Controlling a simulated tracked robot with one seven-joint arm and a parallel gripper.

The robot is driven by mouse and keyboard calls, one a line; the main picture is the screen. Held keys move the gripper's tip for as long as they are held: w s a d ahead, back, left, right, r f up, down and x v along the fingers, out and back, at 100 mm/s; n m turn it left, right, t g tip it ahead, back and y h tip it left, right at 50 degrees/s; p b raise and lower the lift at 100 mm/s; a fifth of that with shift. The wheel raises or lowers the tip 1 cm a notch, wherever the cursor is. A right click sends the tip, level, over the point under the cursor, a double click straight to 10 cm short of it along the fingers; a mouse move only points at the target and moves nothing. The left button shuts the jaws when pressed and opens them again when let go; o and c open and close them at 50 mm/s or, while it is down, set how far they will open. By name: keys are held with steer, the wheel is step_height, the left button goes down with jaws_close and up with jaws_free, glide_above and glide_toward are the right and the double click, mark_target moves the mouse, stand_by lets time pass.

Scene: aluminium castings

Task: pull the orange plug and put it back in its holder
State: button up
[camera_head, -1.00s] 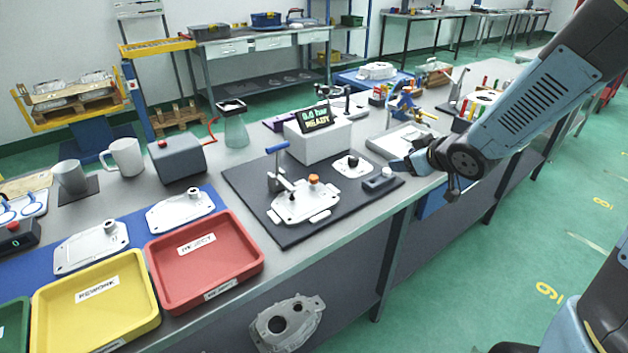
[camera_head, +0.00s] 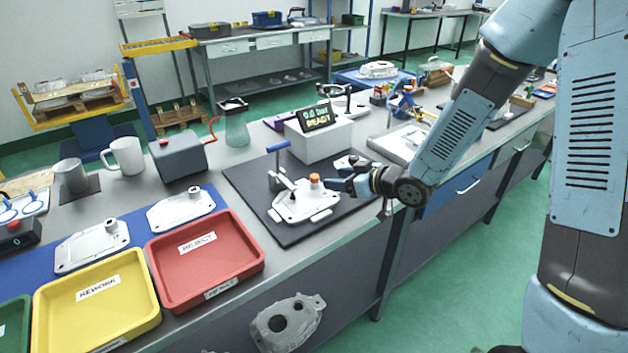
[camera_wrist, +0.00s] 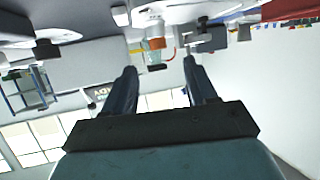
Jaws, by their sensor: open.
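The orange plug (camera_head: 314,178) stands upright in the boss of a pale aluminium casting (camera_head: 302,206) on the dark mat. A clamp with a blue handle (camera_head: 277,147) is at the casting's left. My gripper (camera_head: 336,184) is just right of the plug, pointing at it at about its height, and looks apart from it. In the wrist view, which is upside down, my fingers (camera_wrist: 160,78) are spread and empty. An orange piece, seemingly the plug (camera_wrist: 157,44), shows beyond the gap between them. I cannot make out the plug's holder; my gripper covers the mat's right part.
A white tester box (camera_head: 318,142) with a READY display (camera_head: 317,115) stands behind the casting. A red reject tray (camera_head: 205,262) and a yellow rework tray (camera_head: 97,303) lie to the left.

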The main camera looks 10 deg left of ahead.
mark_target(316, 177)
steer(key=shift+x, duration=3.55)
steer(key=shift+w+d, duration=0.1)
steer(key=shift+c, duration=0.3)
jaws_close()
